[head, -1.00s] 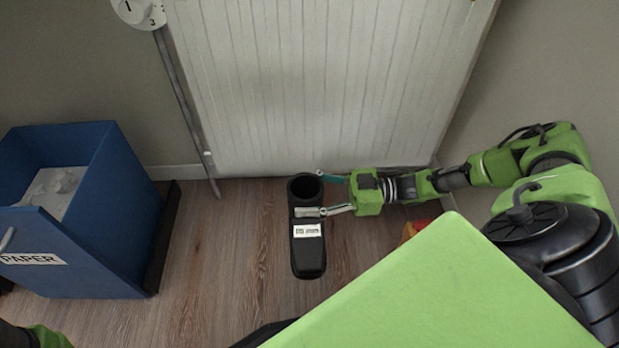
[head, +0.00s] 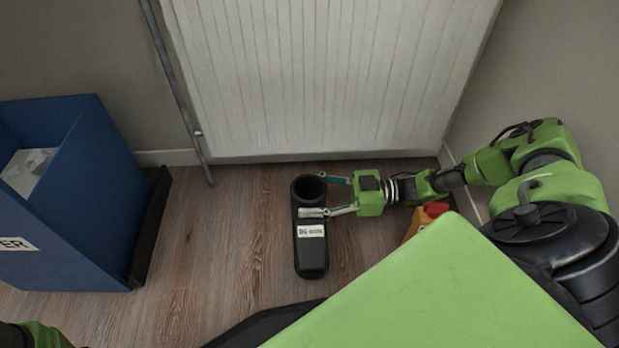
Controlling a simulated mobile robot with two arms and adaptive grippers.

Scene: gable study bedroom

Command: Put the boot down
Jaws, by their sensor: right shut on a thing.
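The boot (head: 311,256) is black, with a round open top and a white label across its foot. It shows in the middle of the head view, over the wood floor, with its toe toward me. My right gripper (head: 318,194) reaches in from the right and is shut on the boot at its shaft, one finger by the opening and one across the front of the shaft. I cannot tell whether the sole touches the floor. Of my left arm only a green part shows at the bottom left corner; its gripper is out of view.
A white radiator (head: 330,75) stands against the wall behind the boot, with a pipe at its left. A blue paper bin (head: 75,215) stands at the left. An orange and red object (head: 427,220) is partly hidden right of the boot. Bare floor (head: 215,235) lies between bin and boot.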

